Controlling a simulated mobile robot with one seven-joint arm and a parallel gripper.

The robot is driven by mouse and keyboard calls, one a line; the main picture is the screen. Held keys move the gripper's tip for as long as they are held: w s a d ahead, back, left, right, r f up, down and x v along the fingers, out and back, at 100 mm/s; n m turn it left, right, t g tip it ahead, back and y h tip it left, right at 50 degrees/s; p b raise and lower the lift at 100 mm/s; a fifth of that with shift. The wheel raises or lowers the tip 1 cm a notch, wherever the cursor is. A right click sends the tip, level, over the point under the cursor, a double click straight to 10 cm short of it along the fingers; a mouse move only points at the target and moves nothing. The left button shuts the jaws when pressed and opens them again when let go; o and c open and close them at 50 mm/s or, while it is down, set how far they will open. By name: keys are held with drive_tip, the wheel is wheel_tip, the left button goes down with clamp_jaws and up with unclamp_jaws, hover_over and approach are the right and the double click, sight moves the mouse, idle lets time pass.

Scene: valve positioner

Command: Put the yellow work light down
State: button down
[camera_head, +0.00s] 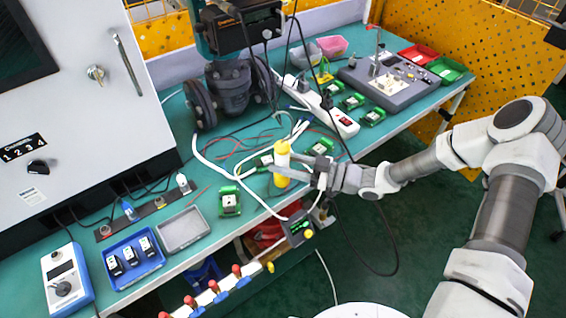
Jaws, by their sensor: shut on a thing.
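The yellow work light (282,162) is a short upright cylinder, yellow at its top and base with a paler middle. My gripper (286,171) reaches in from the right and is shut on its middle. The light is over the front part of the green bench top (215,182). I cannot tell whether its base touches the surface. My fingers hide part of its side.
Green-framed modules (229,203) and loose cables surround the light. A white power strip (318,105) and a valve (232,88) stand behind. A grey tray (183,231) and a blue tray (134,262) lie left.

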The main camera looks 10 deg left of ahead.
drive_tip(key=shift+f, duration=0.15)
drive_tip(key=shift+c, duration=1.8)
unclamp_jaws()
